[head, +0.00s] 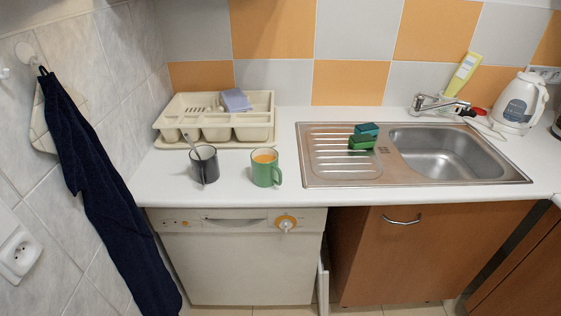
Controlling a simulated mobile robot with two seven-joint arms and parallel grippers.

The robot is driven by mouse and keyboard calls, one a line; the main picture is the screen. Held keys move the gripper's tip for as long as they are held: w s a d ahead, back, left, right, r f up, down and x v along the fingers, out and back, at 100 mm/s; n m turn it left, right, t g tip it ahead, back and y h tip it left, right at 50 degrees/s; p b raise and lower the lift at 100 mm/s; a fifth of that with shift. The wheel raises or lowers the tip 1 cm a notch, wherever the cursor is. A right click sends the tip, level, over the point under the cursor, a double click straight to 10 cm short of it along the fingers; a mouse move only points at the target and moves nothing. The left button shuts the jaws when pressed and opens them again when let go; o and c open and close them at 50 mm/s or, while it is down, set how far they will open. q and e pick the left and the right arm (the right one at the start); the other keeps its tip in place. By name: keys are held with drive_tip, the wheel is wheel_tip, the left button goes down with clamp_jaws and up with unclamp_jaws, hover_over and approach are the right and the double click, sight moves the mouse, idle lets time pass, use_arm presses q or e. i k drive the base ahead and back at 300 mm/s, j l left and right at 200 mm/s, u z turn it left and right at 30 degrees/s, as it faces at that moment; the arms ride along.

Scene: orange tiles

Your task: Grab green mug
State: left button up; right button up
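The green mug (264,173) stands upright on the white counter, near its front edge and left of the sink. Its inside looks orange, and its handle points to the right. A dark grey mug (205,168) with a spoon-like stick in it stands a short way to its left, apart from it. Neither of my grippers shows in the head view.
A cream cutlery tray (217,132) with a purple sponge or cloth (236,100) stands behind the mugs. The steel sink (440,160) is to the right, with green sponges (361,142) on its drainboard. A dark towel (103,190) hangs at left. A white kettle (520,103) stands far right.

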sight(265, 173)
drive_tip(key=i+l, duration=0.15)
drive_tip(key=l, duration=0.2)
drive_tip(key=i+l, duration=0.15)
drive_tip(key=l, duration=0.2)
drive_tip(key=i+l, duration=0.15)
drive_tip(key=l, duration=0.2)
drive_tip(key=i+l, duration=0.15)
drive_tip(key=l, duration=0.2)
drive_tip(key=j+u, duration=0.05)
